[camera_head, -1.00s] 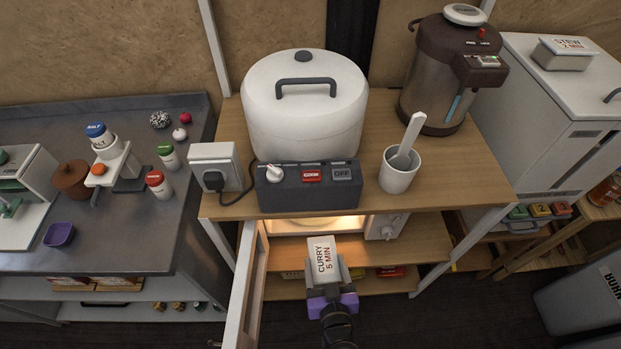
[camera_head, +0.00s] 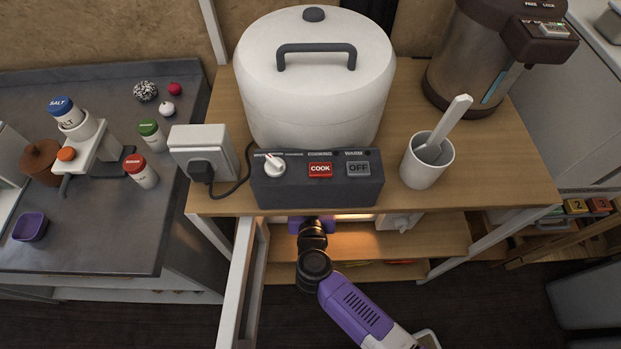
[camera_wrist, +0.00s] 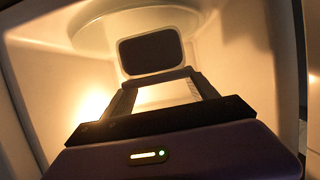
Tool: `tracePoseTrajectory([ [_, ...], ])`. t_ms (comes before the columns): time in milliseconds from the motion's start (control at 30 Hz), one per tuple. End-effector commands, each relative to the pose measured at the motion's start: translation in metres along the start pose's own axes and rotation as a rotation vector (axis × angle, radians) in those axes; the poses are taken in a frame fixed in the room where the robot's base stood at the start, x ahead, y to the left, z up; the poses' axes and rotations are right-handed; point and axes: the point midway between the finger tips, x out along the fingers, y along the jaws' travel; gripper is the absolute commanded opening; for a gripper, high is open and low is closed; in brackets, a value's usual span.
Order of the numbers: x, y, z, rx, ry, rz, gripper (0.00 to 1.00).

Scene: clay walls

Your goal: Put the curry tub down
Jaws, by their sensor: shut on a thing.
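In the wrist view my gripper (camera_wrist: 160,76) is shut on the curry tub (camera_wrist: 150,52) inside a lit, pale microwave cavity. The tub shows as a dark, rounded face with a pale rim at the fingertips; its label is not visible. A round plate-like shape (camera_wrist: 90,35) lies beyond the tub; I cannot tell whether they touch. In the head view the tub and fingers are hidden under the upper shelf. The microwave (camera_head: 398,221) shows only as a white strip and warm glow below that shelf, its door (camera_head: 243,275) open at left.
The rice cooker (camera_head: 315,85), its control box (camera_head: 318,180), a white cup (camera_head: 427,162) and a drinks urn (camera_head: 475,60) crowd the upper shelf (camera_head: 520,170) above my arm. A grey counter (camera_head: 90,225) with shakers stands at left.

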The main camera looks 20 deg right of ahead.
Motion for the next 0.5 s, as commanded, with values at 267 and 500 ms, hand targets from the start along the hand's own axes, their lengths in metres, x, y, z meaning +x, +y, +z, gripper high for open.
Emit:
tracePoseTrajectory([
  [267, 0.044, 0.000, -0.016, 0.002, 0.001, 0.001, 0.11],
  [500, 0.059, 0.000, -0.022, 0.003, 0.003, 0.001, 0.11],
])
